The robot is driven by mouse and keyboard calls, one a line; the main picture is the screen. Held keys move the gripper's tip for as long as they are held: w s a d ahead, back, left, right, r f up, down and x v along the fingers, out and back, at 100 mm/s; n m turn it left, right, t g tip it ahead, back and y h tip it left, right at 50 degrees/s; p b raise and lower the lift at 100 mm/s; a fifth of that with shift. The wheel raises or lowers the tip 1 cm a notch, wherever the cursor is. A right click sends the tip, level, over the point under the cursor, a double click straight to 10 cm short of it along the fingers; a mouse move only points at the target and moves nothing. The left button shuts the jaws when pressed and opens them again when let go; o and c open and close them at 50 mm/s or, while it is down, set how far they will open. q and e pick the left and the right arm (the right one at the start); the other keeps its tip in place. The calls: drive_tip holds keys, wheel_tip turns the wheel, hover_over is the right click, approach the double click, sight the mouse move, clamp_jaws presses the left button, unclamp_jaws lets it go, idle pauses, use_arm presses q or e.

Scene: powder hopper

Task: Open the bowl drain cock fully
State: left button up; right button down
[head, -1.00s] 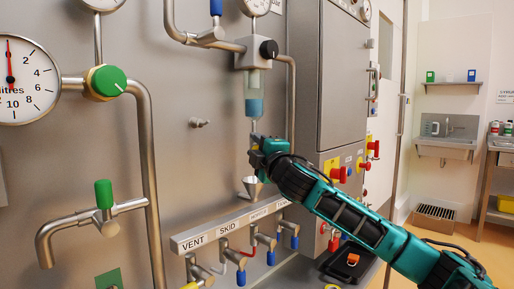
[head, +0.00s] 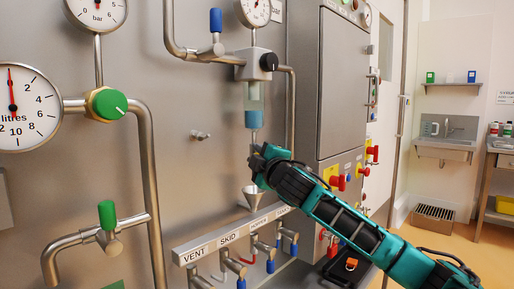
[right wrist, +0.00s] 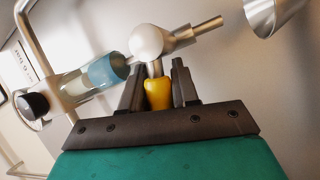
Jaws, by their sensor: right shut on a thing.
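The clear bowl (head: 254,106) with blue liquid (head: 254,119) hangs below a grey block on the steel panel. In the right wrist view, the bowl (right wrist: 92,76) leads to the drain cock's round pale metal body (right wrist: 152,42) and a thin outlet tube (right wrist: 208,26). The cock's yellow handle (right wrist: 158,94) sticks out across the line of bowl and outlet. My right gripper (right wrist: 159,88) is shut on this handle, one finger on each side. In the head view my right gripper (head: 256,163) is below the bowl and hides the cock. My left gripper is not in view.
A metal funnel (head: 252,195) sits below the cock; it also shows in the right wrist view (right wrist: 266,14). Below is a labelled manifold (head: 228,238) with several small valves. A black knob (head: 269,62) is on the block above. A grey cabinet (head: 345,85) stands to the right.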

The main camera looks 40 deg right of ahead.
drive_tip(key=r+m+g+p, duration=0.1)
drive_tip(key=m+p, duration=0.2)
drive_tip(key=p, duration=0.2)
drive_tip(key=d+r+m+g+y+p, duration=0.1)
drive_tip(key=m+p, duration=0.1)
drive_tip(key=p, duration=0.4)
drive_tip(key=d+r+m+g+y+p, duration=0.1)
drive_tip(key=m+p, duration=0.2)
drive_tip(key=p, duration=0.3)
drive_tip(key=shift+w+d+m+g, duration=0.1)
drive_tip(key=shift+d+m+g, duration=0.05)
drive_tip(key=shift+m+g, duration=0.2)
drive_tip(key=shift+d+m+g+y+p, duration=0.3)
drive_tip(key=shift+m+y+p, duration=0.3)
drive_tip(key=shift+p, duration=0.15)
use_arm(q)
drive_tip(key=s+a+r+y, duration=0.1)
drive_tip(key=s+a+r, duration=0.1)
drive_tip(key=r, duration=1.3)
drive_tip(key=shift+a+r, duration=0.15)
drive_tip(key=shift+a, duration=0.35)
use_arm(e)
drive_tip(key=shift+d+f+m+g+y, duration=0.25)
drive_tip(key=shift+d+m+y, duration=0.3)
drive_tip(key=shift+m+y, duration=0.45)
drive_tip(key=shift+m, duration=0.25)
drive_tip(key=c, duration=0.9)
unclamp_jaws()
drive_tip(key=shift+w, duration=0.1)
drive_tip(key=shift+c, duration=0.2)
